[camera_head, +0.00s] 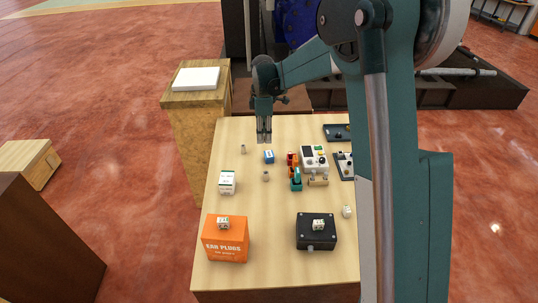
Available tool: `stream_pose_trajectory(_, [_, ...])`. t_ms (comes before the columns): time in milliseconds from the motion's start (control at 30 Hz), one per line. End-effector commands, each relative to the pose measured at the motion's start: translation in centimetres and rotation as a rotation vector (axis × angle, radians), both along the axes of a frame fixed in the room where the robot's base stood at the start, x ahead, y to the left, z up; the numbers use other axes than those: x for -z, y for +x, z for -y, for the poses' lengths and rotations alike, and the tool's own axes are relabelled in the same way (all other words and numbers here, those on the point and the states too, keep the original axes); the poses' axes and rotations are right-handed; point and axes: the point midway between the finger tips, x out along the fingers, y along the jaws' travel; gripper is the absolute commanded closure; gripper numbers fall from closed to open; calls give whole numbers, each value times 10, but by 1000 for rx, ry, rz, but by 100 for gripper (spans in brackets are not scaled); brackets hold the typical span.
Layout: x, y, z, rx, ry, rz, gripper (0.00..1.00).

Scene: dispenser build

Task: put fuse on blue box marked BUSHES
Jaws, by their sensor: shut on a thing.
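The small blue box (269,156) with a white label stands on the wooden table; its print is too small to read. My gripper (264,139) points straight down, just behind the blue box in the picture and apparently above the table. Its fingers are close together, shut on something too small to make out. I cannot tell the fuse apart for sure. One small beige cylinder (243,149) stands left of the blue box and another beige cylinder (266,176) stands in front of it.
A white box (227,182), an orange EAR PLUGS box (225,246) and a black box (316,240) stand on the table (275,270). Small white blocks sit on the orange and black boxes. Orange and teal items and a grey control box (314,160) crowd the right of the blue box.

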Motion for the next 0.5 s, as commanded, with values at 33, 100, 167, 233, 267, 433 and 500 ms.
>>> stream_pose_trajectory(33, [-1,9,3,2,0,0,97])
stream_pose_trajectory(100, [-2,19,5,1,0,0,97])
stream_pose_trajectory(167, [-2,25,6,0,0,0,97])
stream_pose_trajectory(233, [-3,30,7,0,0,0,97])
stream_pose_trajectory(267, [-3,31,7,-1,0,0,97])
stream_pose_trajectory(433, [-3,34,8,-1,0,0,97])
stream_pose_trajectory(500, [-3,34,8,-1,0,0,97])
